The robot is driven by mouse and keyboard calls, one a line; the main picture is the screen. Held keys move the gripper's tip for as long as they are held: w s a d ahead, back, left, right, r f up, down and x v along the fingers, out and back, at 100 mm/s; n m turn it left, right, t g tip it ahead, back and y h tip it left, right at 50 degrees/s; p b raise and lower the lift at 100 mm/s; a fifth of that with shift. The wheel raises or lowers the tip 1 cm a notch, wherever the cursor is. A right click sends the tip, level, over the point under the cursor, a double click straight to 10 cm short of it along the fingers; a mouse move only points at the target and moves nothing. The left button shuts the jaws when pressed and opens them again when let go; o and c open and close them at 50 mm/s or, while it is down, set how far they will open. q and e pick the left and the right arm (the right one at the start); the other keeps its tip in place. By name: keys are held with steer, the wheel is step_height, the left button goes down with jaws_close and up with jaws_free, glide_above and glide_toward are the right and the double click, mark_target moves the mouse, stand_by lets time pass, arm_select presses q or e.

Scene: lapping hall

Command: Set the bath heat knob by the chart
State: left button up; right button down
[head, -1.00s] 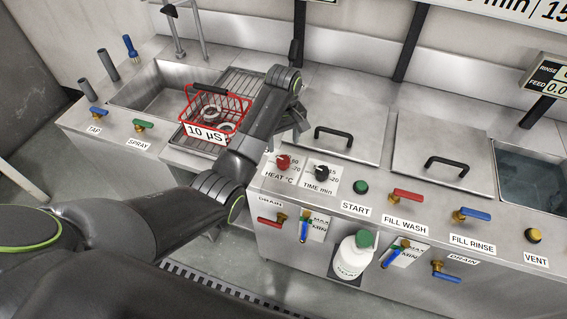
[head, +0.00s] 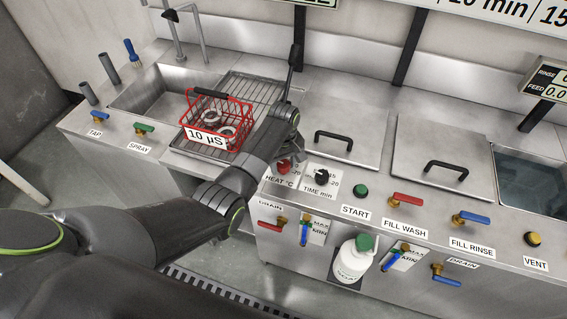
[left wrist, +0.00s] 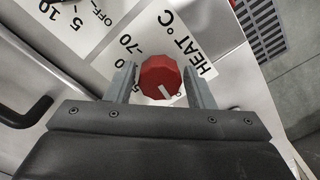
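The red heat knob (head: 284,168) sits on the front panel above its "HEAT °C" label, partly covered by my left gripper in the head view. In the left wrist view the red knob (left wrist: 161,78) lies between the two fingers of my left gripper (left wrist: 160,88), with a small gap visible on each side. The gripper is open. The knob's white mark points toward the bottom of that picture; "70" shows on the scale plate (left wrist: 128,44), other numbers are partly hidden. The chart (head: 490,8) on the wall is cut off, showing "10 min" and "15". My right gripper is not in view.
The black time knob (head: 321,177) is just right of the heat knob. The green start button (head: 361,191) and valve levers are farther right. A red basket (head: 240,108) tagged "10 µS" stands on the rack. Lidded tanks (head: 345,125) lie behind the knobs.

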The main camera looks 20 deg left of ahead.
arm_select(q)
steer(key=c, duration=0.7)
